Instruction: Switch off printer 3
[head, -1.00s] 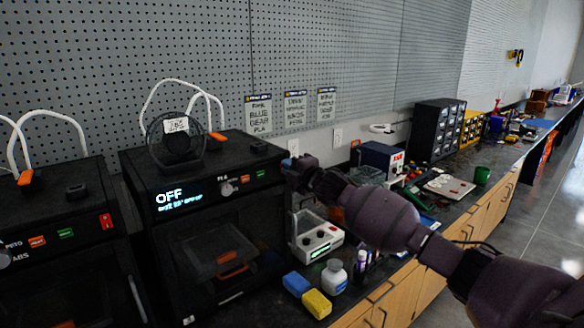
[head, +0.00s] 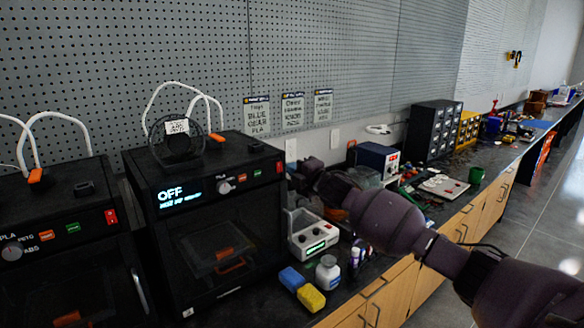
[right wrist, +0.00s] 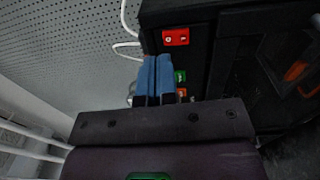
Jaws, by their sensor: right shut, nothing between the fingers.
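A black printer (head: 225,140) stands on the bench, and its lit display (head: 180,196) reads OFF. A selector knob, an orange button and a green button are on its front panel. A small red power switch (head: 280,167) is at the panel's right end; it also shows in the right wrist view (right wrist: 176,37). My right gripper (head: 296,172) is just right of the switch in the head view. In the right wrist view its blue fingers (right wrist: 154,75) are together and empty, with tips just below the switch. No printer number is readable. My left gripper is out of view.
A second black printer (head: 60,215) stands at the left. In front of my right arm are a white device (head: 312,235), a white bottle (head: 328,272), and blue and yellow blocks (head: 310,297). A pegboard wall is behind; drawers and tools line the bench.

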